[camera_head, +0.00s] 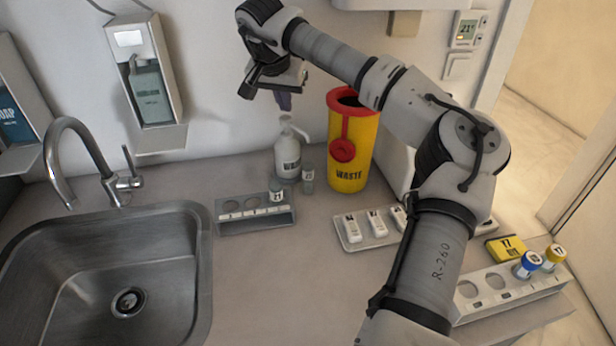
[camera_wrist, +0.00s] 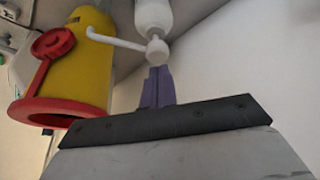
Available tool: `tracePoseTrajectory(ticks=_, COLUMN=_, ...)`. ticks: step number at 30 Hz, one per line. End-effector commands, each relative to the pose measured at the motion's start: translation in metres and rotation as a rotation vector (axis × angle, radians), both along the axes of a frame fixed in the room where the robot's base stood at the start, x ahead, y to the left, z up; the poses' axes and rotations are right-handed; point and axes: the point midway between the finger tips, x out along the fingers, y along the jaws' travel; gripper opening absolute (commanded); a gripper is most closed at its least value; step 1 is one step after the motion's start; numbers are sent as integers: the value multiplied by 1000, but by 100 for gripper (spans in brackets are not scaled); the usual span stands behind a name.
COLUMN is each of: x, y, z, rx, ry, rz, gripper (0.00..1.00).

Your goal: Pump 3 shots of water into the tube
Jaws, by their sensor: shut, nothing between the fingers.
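A white pump bottle (camera_head: 287,155) with a label that starts "WA" stands upright near the back wall. My gripper (camera_head: 284,106) is shut and empty, its purple fingers pointing down just above the pump head. In the wrist view the fingertips (camera_wrist: 156,70) are close to the round white pump head (camera_wrist: 157,49); I cannot tell whether they touch it. The nozzle (camera_wrist: 115,41) points left there. A small capped-looking tube (camera_head: 307,178) stands at the bottle's right front. Another small tube (camera_head: 276,191) stands in a grey rack (camera_head: 232,227) in front of the bottle.
A yellow waste bin (camera_head: 350,160) with a red rim stands close right of the bottle. A tray (camera_head: 350,244) of white items and a rack (camera_head: 470,309) with blue and yellow capped tubes lie farther right. A sink (camera_head: 200,280) and tap (camera_head: 84,140) are left.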

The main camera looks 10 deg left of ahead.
Motion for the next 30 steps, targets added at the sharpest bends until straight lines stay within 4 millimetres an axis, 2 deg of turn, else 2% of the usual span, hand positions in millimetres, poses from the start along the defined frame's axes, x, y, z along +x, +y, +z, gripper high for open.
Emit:
tracePoseTrajectory(ticks=23, x=0, y=0, z=-29, rx=-1, ry=2, rz=0, gripper=0)
tracePoseTrajectory(ticks=30, x=0, y=0, z=-28, rx=0, ry=4, rz=0, gripper=0)
